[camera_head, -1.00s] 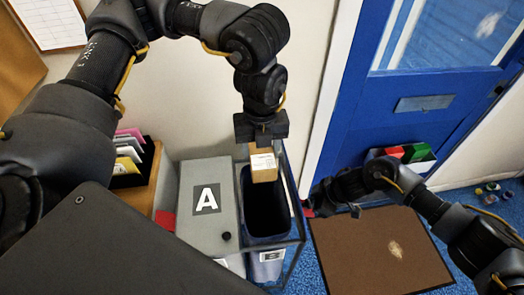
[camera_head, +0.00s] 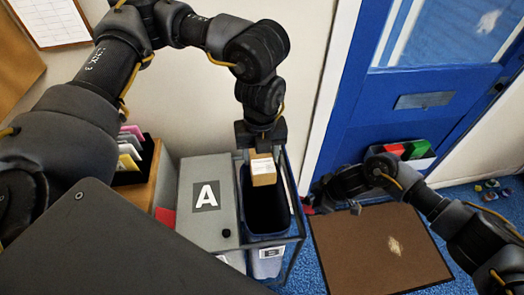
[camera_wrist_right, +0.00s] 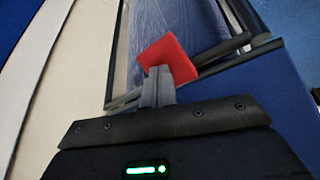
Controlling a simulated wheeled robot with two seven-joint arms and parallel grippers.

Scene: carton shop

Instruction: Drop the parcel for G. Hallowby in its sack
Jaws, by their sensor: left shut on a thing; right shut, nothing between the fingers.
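A small brown box parcel (camera_head: 263,174) with a white label hangs in my left gripper (camera_head: 262,150), which is shut on it. The label is too small to read. The parcel is over the back part of an open dark sack (camera_head: 266,239) with a B tag on its front. Beside it on the left, a grey lid (camera_head: 222,222) marked A covers the other place in the stand. My right gripper (camera_head: 314,201) is by the stand's right side; in the right wrist view its fingers (camera_wrist_right: 158,88) are shut and empty, close to a red tab (camera_wrist_right: 168,56).
The dark stand frame (camera_head: 299,222) surrounds the sacks. A letter rack (camera_head: 136,160) stands on the left. A blue door (camera_head: 425,95) with a tray of red and green things (camera_head: 406,152) is at right, and a brown mat (camera_head: 380,250) lies on the floor.

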